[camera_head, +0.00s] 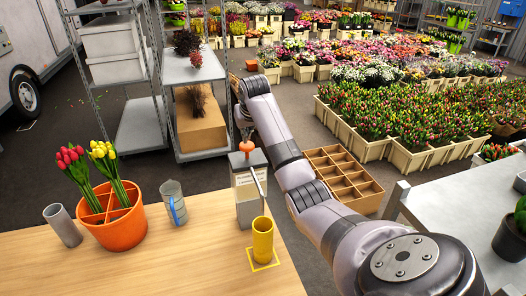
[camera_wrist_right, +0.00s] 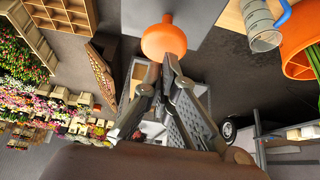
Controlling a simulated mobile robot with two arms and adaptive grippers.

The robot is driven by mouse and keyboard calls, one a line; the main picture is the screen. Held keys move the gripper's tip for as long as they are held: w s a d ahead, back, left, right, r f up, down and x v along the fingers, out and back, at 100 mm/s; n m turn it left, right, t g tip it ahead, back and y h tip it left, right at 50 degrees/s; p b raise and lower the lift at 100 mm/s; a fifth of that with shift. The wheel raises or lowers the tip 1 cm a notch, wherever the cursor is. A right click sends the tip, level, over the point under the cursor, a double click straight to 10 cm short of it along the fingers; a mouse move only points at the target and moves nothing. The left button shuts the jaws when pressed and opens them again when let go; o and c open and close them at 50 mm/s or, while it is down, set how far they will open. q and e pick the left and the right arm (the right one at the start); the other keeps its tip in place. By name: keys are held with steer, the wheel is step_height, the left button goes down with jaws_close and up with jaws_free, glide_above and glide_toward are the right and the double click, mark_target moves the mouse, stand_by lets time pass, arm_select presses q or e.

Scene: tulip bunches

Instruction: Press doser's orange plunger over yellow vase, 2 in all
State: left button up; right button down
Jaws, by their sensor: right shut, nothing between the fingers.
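The doser (camera_head: 247,200) is a grey box with a label and stands on the wooden table. Its orange plunger (camera_head: 246,146) sticks up from the top and also shows in the right wrist view (camera_wrist_right: 163,36). A thin spout slants from the doser down towards the yellow vase (camera_head: 263,241), which stands upright in a yellow square outline. My right gripper (camera_wrist_right: 167,60) is shut and empty, its fingertips at the plunger's knob in the picture; I cannot tell whether they touch. In the head view it is partly hidden behind my arm. My left gripper is not in view.
An orange pot (camera_head: 120,232) with red and yellow tulips stands on the table's left, between a grey cylinder (camera_head: 63,226) and a clear jug (camera_head: 174,203) with a blue handle. The table's front middle is clear. A metal rack (camera_head: 195,74) stands behind.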

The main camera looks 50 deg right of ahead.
mark_target(247, 145)
steer(key=shift+f, duration=0.1)
stand_by(0.4)
steer(key=shift+f, duration=1.05)
steer(key=shift+f+b, duration=0.4)
steer(key=shift+f, duration=0.55)
step_height(247, 145, up, 3)
steer(key=shift+f+p, duration=0.1)
steer(key=shift+p, duration=0.95)
steer(key=shift+r, duration=2.15)
